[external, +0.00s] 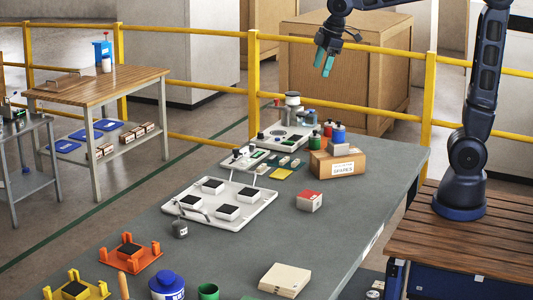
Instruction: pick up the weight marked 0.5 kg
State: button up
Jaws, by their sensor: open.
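A small dark grey weight-like piece (180,229) with a thin hook or handle stands on the grey table by the left corner of the white tray (262,208). A grey metal cylinder (292,100) stands on a white device (285,138) at the table's far end. No 0.5 kg marking is readable on either one, so I cannot tell which is the named weight. My gripper (324,62) has teal fingertips, is open and empty, and hangs high above the far end of the table, apart from everything.
The tray holds several black-topped white tiles. Orange (131,256) and yellow (76,290) fixtures are front left. The table's centre right is clear.

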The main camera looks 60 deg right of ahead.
jog(key=w+a+f+n+g, duration=0.1)
jog(key=w+a+f+n, duration=0.25)
jog(key=w+a, duration=0.75)
jog(key=n+g, duration=0.2)
jog(key=n, duration=0.9)
send_over(183, 223)
notch_tip(183, 223, down, 24)
jog(key=r, duration=0.1)
notch_tip(183, 223, down, 6)
jog(key=shift+w+d+r, duration=0.1)
jog(key=shift+w, duration=0.05)
jog(key=shift+w+a+f, duration=0.15)
jog(key=shift+w+f, duration=0.05)
jog(key=shift+f, duration=1.1)
jog(key=shift+w+a+f, duration=0.1)
jog(key=shift+w+f, duration=0.1)
jog(key=shift+f, duration=1.05)
jog(key=shift+c, duration=0.5)
grip_shut()
